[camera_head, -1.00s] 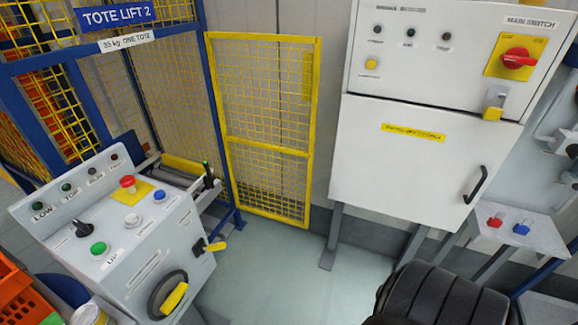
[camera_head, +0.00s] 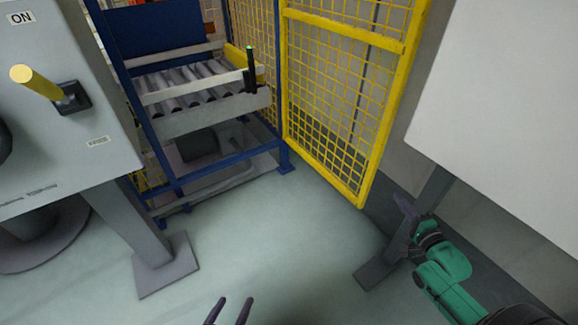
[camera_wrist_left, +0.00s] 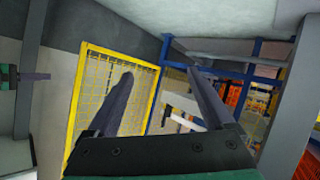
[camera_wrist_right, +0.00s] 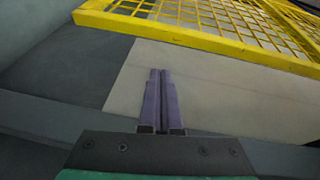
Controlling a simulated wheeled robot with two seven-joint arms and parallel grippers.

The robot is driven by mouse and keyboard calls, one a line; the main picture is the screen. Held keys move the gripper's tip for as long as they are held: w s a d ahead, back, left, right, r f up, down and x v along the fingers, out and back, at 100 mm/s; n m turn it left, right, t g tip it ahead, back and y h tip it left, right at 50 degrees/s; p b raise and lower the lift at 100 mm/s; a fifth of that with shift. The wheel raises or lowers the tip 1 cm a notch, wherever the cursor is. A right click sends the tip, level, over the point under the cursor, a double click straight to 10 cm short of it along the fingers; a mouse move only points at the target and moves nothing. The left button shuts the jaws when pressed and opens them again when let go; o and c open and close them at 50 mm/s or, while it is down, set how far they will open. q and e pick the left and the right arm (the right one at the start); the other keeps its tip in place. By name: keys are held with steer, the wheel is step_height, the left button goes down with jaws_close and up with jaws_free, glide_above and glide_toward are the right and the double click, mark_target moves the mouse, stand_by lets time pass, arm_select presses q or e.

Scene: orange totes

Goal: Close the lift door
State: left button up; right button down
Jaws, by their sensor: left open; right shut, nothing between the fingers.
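The lift door (camera_head: 345,100) is a yellow-framed mesh panel. It stands open, swung out to the right from the blue post of the lift (camera_head: 200,95). The door also shows in the left wrist view (camera_wrist_left: 80,85) and across the top of the right wrist view (camera_wrist_right: 190,38). My left gripper (camera_head: 235,303) is open and empty, low over the floor at the bottom of the head view, apart from the door. My right gripper (camera_head: 404,206) is shut and empty, just right of the door's lower outer corner. Its closed fingertips (camera_wrist_right: 160,73) show no contact with the door.
A grey control console (camera_head: 65,130) with a yellow handle stands at left on a leg. A white cabinet (camera_head: 500,120) is at right, its leg (camera_head: 375,272) near my right gripper. The lift holds a roller deck (camera_head: 195,88). The floor (camera_head: 290,225) before the lift is clear.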

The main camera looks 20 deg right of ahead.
arm_select(q)
steer(key=w+r+t+b, duration=0.1)
steer(key=w+r+t, duration=0.2)
steer(key=r, duration=0.5)
steer(key=w+a+r+t+h+b, duration=0.1)
steer(key=w+r+t, duration=0.3)
steer(key=r, duration=0.5)
steer(key=w+r+t+h+b, duration=0.1)
steer(key=w+r+t+b, duration=0.2)
steer(key=w+r, duration=0.3)
step_height(320, 180, up, 2)
steer(key=shift+a+r+m+t, duration=0.2)
steer(key=shift+a+m+t, duration=0.2)
arm_select(e)
steer(key=w, duration=1)
steer(key=shift+w+a+r+m+t+y, duration=0.3)
steer(key=shift+w+a+r+t, duration=0.05)
steer(key=shift+a+r+t, duration=0.1)
arm_select(q)
steer(key=shift+w+f, duration=0.1)
steer(key=shift+f, duration=0.1)
